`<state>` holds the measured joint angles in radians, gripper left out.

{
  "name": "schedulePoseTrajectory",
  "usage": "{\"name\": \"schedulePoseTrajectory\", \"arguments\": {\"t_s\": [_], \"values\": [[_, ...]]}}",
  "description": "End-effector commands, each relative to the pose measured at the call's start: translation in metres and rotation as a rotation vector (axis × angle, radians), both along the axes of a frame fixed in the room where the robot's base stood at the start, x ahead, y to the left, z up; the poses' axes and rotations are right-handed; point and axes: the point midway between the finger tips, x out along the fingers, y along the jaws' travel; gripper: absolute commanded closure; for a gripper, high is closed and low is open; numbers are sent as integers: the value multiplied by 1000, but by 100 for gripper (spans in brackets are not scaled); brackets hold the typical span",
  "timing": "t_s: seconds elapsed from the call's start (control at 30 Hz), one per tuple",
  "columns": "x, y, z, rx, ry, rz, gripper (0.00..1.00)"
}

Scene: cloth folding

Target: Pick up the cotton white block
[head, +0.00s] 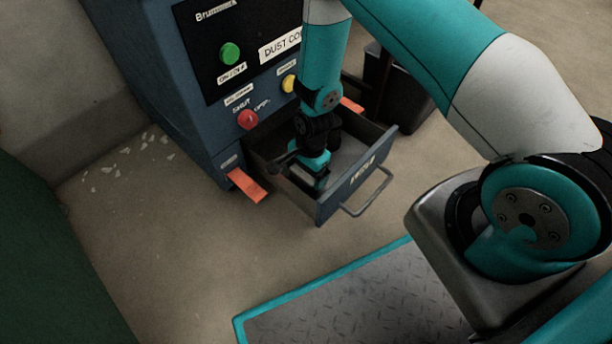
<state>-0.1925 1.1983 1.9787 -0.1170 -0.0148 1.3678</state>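My gripper (312,172) points down into the open drawer (352,190) of a blue machine. Its fingertips are low inside the drawer, near the left wall. The arm and gripper hide part of the drawer's inside. I cannot make out a white block in this view. A pale grey patch (350,152) shows inside the drawer to the right of the gripper, and I cannot tell whether it is the drawer's floor or something lying there. The fingers are too small and dark to show whether they are open or shut, or whether anything is between them.
The blue dust collector (180,90) has green, yellow and red buttons. Orange tabs stick out on both sides of the drawer, one at the left (246,186). A dark bin (400,95) stands behind right. White scraps (110,168) litter the floor at left.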

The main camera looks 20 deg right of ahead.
Motion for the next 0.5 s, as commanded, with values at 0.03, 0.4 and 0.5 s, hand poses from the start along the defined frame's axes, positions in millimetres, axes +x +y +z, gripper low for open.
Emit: {"name": "schedulePoseTrajectory", "arguments": {"t_s": [0.03,0.4,0.5], "values": [[0,0,0,0,0,0,25],[0,0,3,0,0,0,33],[0,0,11,0,0,0,33]]}}
